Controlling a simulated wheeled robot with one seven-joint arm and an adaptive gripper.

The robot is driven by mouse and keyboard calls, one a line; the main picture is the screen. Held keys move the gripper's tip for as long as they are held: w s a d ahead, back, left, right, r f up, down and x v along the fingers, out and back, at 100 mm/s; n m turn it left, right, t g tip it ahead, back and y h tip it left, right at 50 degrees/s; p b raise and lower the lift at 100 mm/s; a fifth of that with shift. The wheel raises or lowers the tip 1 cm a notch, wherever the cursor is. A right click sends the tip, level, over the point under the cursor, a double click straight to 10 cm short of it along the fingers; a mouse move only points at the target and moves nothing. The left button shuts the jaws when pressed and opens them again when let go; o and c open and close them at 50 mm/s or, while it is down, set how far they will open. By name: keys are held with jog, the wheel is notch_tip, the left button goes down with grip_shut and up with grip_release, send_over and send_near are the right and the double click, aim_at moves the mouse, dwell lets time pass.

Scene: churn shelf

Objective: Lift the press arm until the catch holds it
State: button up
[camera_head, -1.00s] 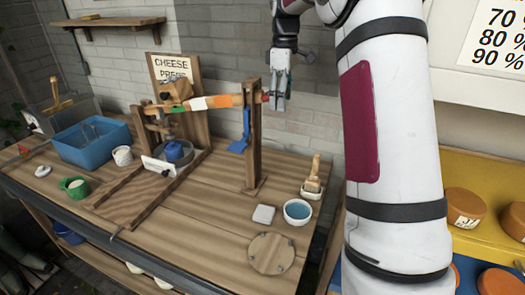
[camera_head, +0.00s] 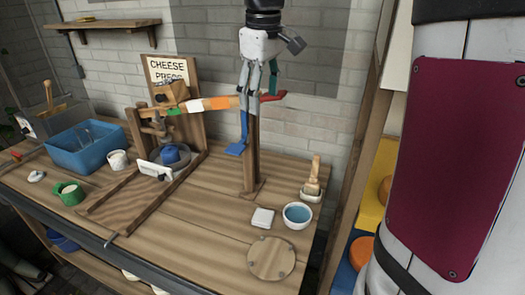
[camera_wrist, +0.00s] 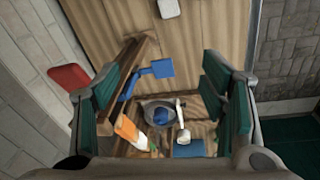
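The press arm (camera_head: 205,104) is a wooden bar with green, white and orange bands. It runs about level from its pivot at the press to the wooden post (camera_head: 251,160). Its orange and white part also shows in the wrist view (camera_wrist: 130,132). A red piece (camera_head: 272,96) sticks out right of the post, and a blue paddle (camera_head: 236,148) hangs at the post. My gripper (camera_head: 257,92) points down at the post top, over the arm's end. Its green-padded fingers (camera_wrist: 163,100) are spread apart with nothing clamped between them. Contact with the arm, and the catch itself, cannot be made out.
Under the press stands a pan with a blue weight (camera_head: 171,154). A brick wall is close behind.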

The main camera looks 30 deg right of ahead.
jog(key=s+a+f+m+t+b, duration=0.1)
jog(key=s+a+f+m+t, duration=0.1)
jog(key=s+a, duration=0.6)
jog(key=shift+s+f+m+b, duration=0.35)
jog(key=shift+s+f+m, duration=0.5)
jog(key=shift+s, duration=2.15)
jog(key=shift+a+f, duration=0.1)
jog(key=shift+c, duration=0.6)
